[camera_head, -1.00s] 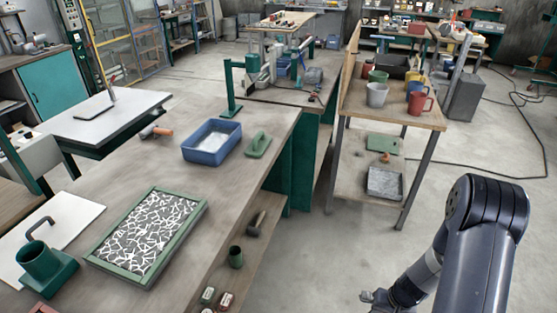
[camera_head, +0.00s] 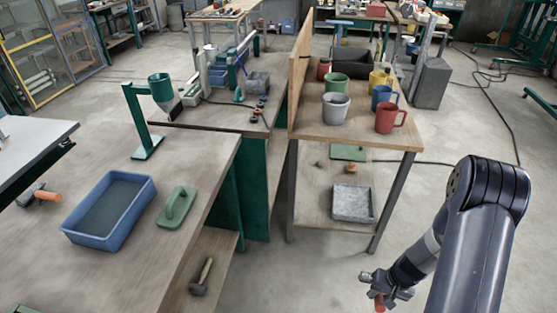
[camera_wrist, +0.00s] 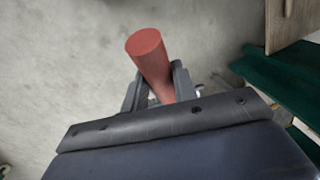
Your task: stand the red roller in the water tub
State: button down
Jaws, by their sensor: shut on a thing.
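My gripper (camera_head: 386,286) is low at the right of the head view, over the floor and apart from the benches. It is shut on the red roller (camera_head: 379,302), which shows only in part there. In the wrist view the red roller (camera_wrist: 152,62) sticks out between the two fingers (camera_wrist: 157,88), its round end toward the camera. The water tub (camera_head: 141,216), a blue rectangular tub with a dark grey inside, stands on the wooden bench at the left. My gripper is well to the right of it.
A green float (camera_head: 177,208) lies right of the tub. A green stand with a funnel (camera_head: 150,105) is behind it. A hammer (camera_head: 201,277) lies on the lower shelf. Open floor (camera_head: 300,285) lies between bench and arm.

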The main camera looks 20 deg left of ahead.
aim_at(117, 220)
jog(key=i+l+u, duration=0.15)
jog(key=i+u, duration=0.15)
jog(key=i+l+u, duration=0.3)
jog(key=i, duration=0.25)
jog(key=i+l+u, duration=0.1)
jog(key=u, duration=0.3)
jog(key=i+l+u, duration=0.1)
jog(key=u, duration=0.3)
jog(key=l+u, duration=0.15)
jog(key=u, duration=0.25)
jog(key=i+l+u, duration=0.1)
jog(key=u, duration=0.3)
jog(key=k+l, duration=0.05)
